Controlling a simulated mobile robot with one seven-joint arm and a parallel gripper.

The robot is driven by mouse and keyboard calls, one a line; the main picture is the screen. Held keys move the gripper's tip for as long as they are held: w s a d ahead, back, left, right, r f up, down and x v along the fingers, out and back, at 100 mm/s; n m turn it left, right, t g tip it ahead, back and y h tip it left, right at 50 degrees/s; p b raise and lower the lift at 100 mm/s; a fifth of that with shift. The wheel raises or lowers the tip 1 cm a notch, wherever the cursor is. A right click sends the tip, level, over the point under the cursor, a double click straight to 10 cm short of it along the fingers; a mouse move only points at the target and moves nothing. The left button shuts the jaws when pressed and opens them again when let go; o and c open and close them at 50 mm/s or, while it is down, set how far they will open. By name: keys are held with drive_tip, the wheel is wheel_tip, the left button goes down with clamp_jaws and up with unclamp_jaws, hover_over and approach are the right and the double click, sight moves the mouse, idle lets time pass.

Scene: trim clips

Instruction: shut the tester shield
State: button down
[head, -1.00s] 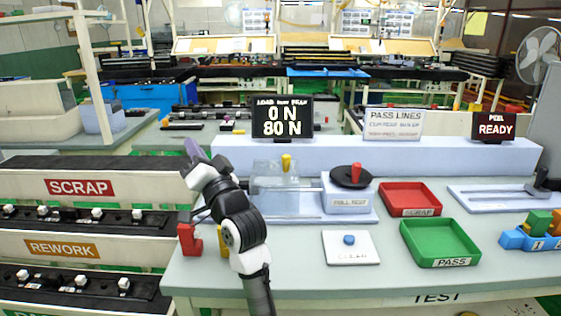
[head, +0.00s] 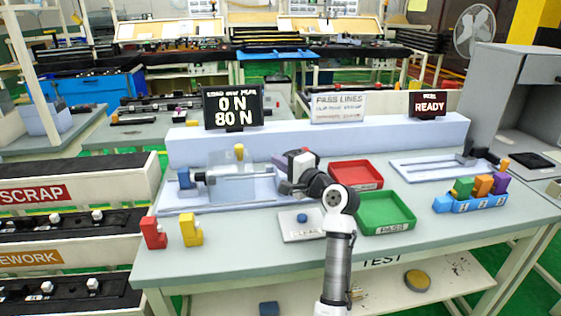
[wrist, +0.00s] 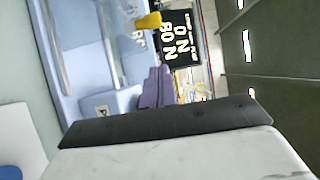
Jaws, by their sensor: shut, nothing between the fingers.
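The tester shield (head: 226,178) is a clear cover on the pale tester at the table's left; a yellow handle (head: 239,152) stands at its top. Whether it is fully shut is hard to tell. In the wrist view the handle (wrist: 148,20) is at the top, beyond my gripper, with the clear shield (wrist: 75,42) to the left. My gripper (wrist: 155,88) has purple fingers, shut and empty, apart from the handle. In the head view my wrist is right of the shield, over the tester's right end and partly hiding the pull test box.
A load display (head: 233,107) stands behind the tester. In front are a white pad with a blue button (head: 302,217), red (head: 153,233) and yellow (head: 190,230) blocks. A red scrap tray (head: 356,175) and green pass tray (head: 384,213) lie right of the tester, close to my arm.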

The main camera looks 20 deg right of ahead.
sight(230, 167)
drive_tip(key=w+a+p, duration=0.3)
drive_tip(key=w+a, duration=0.1)
drive_tip(key=w, duration=0.3)
drive_tip(key=shift+w+a, duration=0.3)
drive_tip(key=shift+a, duration=0.1)
